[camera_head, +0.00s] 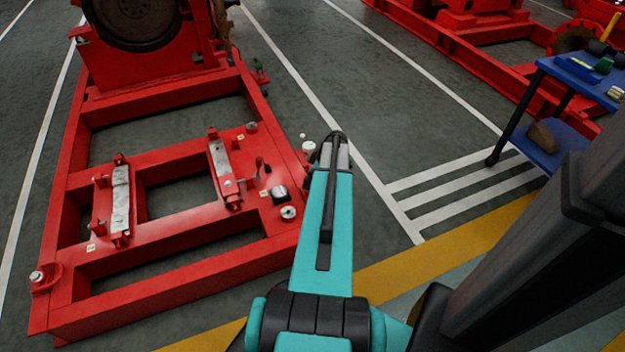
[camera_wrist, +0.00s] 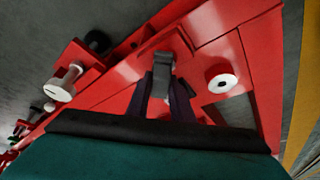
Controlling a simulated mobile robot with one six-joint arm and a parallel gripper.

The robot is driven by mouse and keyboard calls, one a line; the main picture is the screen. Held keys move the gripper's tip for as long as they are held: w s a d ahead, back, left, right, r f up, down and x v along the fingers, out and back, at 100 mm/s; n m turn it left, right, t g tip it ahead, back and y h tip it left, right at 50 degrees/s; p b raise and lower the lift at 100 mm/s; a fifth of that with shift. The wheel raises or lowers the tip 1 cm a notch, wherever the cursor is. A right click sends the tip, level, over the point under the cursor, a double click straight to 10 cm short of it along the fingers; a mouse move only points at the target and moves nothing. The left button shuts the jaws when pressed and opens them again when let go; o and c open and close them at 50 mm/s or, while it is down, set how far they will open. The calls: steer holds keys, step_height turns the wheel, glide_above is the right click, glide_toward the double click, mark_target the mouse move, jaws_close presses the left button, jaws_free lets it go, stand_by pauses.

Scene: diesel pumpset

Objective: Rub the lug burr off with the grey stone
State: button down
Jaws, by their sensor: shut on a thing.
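My gripper (camera_wrist: 163,100) shows in the wrist view, its dark fingers closed around a narrow grey piece, which looks like the grey stone (camera_wrist: 163,72). The piece reaches over the red frame (camera_wrist: 218,40), close to its top surface; I cannot tell whether it touches. A red lug (camera_wrist: 86,62) with a pale round-headed pin stands to the left of the fingers. I cannot make out a burr. In the head view my teal arm hides the gripper and the stone. The red frame (camera_head: 190,258) also shows there, left of the arm.
A pale round fitting (camera_wrist: 222,83) sits right of the fingers. A blue cart (camera_head: 545,130) is at the right. Striped floor between is clear.

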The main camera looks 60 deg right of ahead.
steer(key=shift+w+d+f, duration=0.1)
steer(key=shift+w+d, duration=0.05)
stand_by(0.3)
steer(key=shift+w+d, duration=0.25)
steer(key=shift+w, duration=0.1)
steer(key=shift+s+a, duration=0.1)
steer(key=shift+s+a, duration=0.25)
steer(key=shift+s, duration=0.1)
steer(key=shift+s, duration=0.1)
stand_by(0.5)
steer(key=shift+s+a+f, duration=0.1)
steer(key=shift+s+a, duration=0.25)
steer(key=shift+s, duration=0.05)
steer(key=shift+s+a, duration=0.1)
steer(key=shift+s, duration=0.05)
steer(key=shift+s+a, duration=0.25)
steer(key=shift+s, duration=0.1)
steer(key=shift+w+d+r, duration=0.15)
steer(key=shift+w+r, duration=0.05)
steer(key=shift+w, duration=0.05)
stand_by(0.8)
